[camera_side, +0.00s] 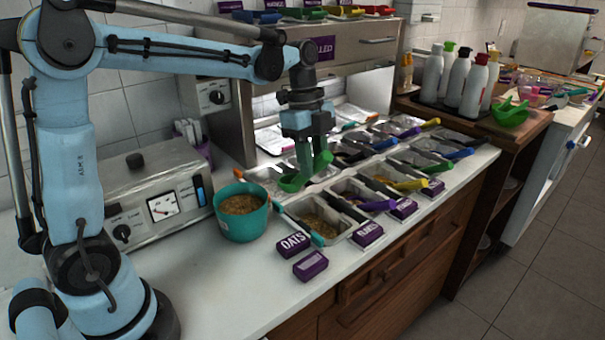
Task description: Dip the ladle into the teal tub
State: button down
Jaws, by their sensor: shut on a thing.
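The teal tub (242,228) stands on the white counter, left of the rows of topping trays. It is upright and holds a tan, grainy topping. My gripper (310,150) points down, to the right of the tub and higher than its rim. It is shut on a green ladle (291,183). The ladle's bowl hangs low on the left of the fingers, close to the tub's right side in the picture but apart from it. The fingers hide part of the handle, and I cannot tell whether the bowl holds anything.
Several metal trays (320,215) with coloured scoops fill the counter's middle. Purple labels (293,244) stand along the front; one reads OATS. The counter's front left is clear. White bottles (454,75) stand far right.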

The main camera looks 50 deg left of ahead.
jog(key=s+a+r+n+t+h, duration=0.3)
jog(key=s+a+r+n, duration=0.25)
jog(key=s+r, duration=0.35)
jog(key=shift+w+a+f, duration=0.1)
jog(key=shift+w+f, duration=0.05)
jog(key=shift+f, duration=2)
jog(key=shift+w+a+f, duration=0.1)
jog(key=shift+w+f, duration=0.05)
jog(key=shift+f, duration=1.95)
jog(key=shift+w+a+f, duration=0.1)
jog(key=shift+w+f, duration=0.05)
jog(key=shift+f, duration=2)
jog(key=shift+a+f, duration=0.1)
jog(key=shift+a, duration=0.05)
jog(key=shift+s+a, duration=1.1)
jog(key=shift+a, duration=0.7)
jog(key=shift+w+d+f+g+y, duration=0.3)
jog(key=shift+d+f+g+y, duration=0.2)
jog(key=shift+y, duration=0.2)
jog(key=shift+w+d+f+g+y, duration=0.35)
jog(key=shift+d+y, duration=0.3)
jog(key=shift+y, duration=0.05)
jog(key=shift+w+d+f+g+y, duration=0.3)
jog(key=shift+d+f+g+y, duration=0.2)
jog(key=shift+y, duration=0.2)
jog(key=shift+r, duration=0.1)
